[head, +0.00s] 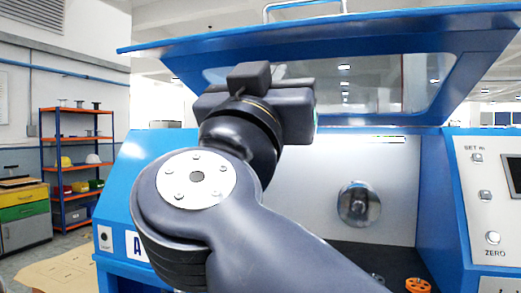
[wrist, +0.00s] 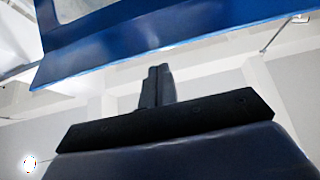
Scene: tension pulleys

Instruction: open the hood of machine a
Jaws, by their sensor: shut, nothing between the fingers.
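Machine A (head: 120,180) is a blue machine with a letter A label on its left front. Its blue hood (head: 400,45), with a clear window, stands raised over the machine, with a metal handle (head: 300,6) on its top edge. In the wrist view the hood's blue edge (wrist: 130,55) crosses the top. My gripper (wrist: 158,72) is shut and empty, its fingers together just below that edge in the picture; I cannot tell whether they touch it. In the head view my arm hides the gripper's fingers and part of the hood's window.
Inside the machine are a round metal chuck (head: 358,204) and an orange part (head: 418,285). A control panel (head: 490,205) is at the right. A shelf (head: 75,150) and a drawer cabinet (head: 24,215) stand at the left. Cardboard (head: 60,268) lies at lower left.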

